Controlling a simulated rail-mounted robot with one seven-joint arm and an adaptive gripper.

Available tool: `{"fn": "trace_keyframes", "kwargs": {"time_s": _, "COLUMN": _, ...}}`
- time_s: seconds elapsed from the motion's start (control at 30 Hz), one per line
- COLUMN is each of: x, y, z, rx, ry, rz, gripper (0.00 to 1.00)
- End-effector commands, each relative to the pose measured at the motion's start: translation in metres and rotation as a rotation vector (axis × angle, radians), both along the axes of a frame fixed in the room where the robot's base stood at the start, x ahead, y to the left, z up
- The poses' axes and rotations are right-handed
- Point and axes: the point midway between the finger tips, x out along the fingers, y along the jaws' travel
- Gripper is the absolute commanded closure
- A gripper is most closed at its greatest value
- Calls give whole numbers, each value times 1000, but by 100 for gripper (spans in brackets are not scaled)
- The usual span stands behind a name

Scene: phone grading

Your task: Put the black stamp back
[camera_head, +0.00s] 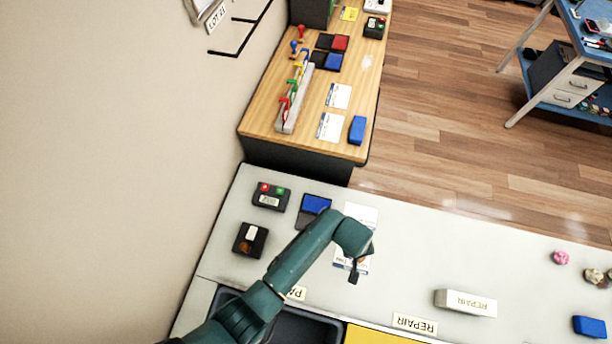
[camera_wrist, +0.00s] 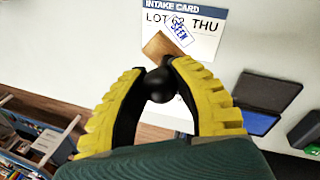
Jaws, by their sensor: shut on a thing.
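My gripper (camera_head: 356,262) is above the grey counter, over an intake card (camera_head: 345,266). In the wrist view its yellow fingers (camera_wrist: 163,88) are shut on the round black knob of the black stamp (camera_wrist: 162,87). A brown wooden part shows beyond the knob, over the card (camera_wrist: 215,20). The card bears a blue "SEEN" mark. In the head view the stamp is a small dark shape under the gripper. A pale stamp rack (camera_head: 292,112) with several coloured stamps stands on the wooden table. Whether the stamp touches the card is unclear.
A dark tray (camera_head: 310,329) and a yellow surface (camera_head: 375,336) lie in front.

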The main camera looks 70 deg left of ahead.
Motion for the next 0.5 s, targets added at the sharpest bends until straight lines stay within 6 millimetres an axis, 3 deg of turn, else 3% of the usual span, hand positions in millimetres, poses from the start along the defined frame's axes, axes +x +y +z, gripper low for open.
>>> {"fn": "trace_keyframes", "kwargs": {"time_s": 0.07, "x": 3, "y": 8, "z": 17, "rx": 5, "ry": -6, "rz": 73, "gripper": 99}}
{"fn": "trace_keyframes", "kwargs": {"time_s": 0.27, "x": -36, "y": 30, "z": 29, "rx": 4, "ry": 3, "rz": 272, "gripper": 99}}
{"fn": "trace_keyframes", "kwargs": {"time_s": 0.37, "x": -62, "y": 39, "z": 34, "rx": 4, "ry": 4, "rz": 373, "gripper": 99}}
{"fn": "trace_keyframes", "kwargs": {"time_s": 0.5, "x": -112, "y": 48, "z": 38, "rx": 3, "ry": 11, "rz": 514, "gripper": 99}}
